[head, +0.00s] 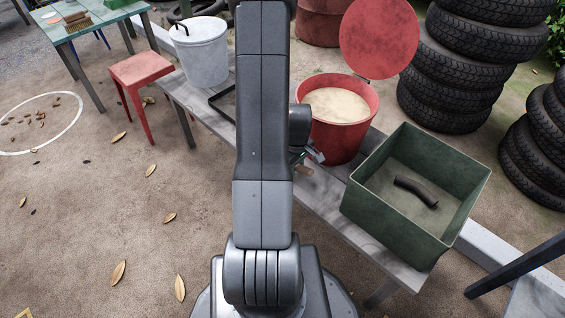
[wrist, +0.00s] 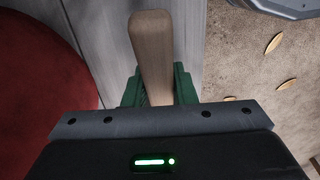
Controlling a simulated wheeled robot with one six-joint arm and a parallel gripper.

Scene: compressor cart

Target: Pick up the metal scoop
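A pale wooden handle (wrist: 153,55) stands between the green fingers of my gripper (wrist: 160,88) in the wrist view. I take it for the handle of the metal scoop; its metal part is hidden. The fingers lie close against both sides of the handle, and my gripper looks shut on it. In the head view my gripper (head: 308,158) is mostly behind my arm, over the grey bench (head: 325,195) and beside the red bucket (head: 340,135). A small bit of the wooden handle (head: 304,170) shows there.
The red bucket holds pale, grainy material, and a round red lid stands upright behind it. A green open bin (head: 398,220) with a dark curved piece (head: 416,191) is on the bench to the right. A grey lidded bucket (head: 202,52) is at the left. Tyres stack behind.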

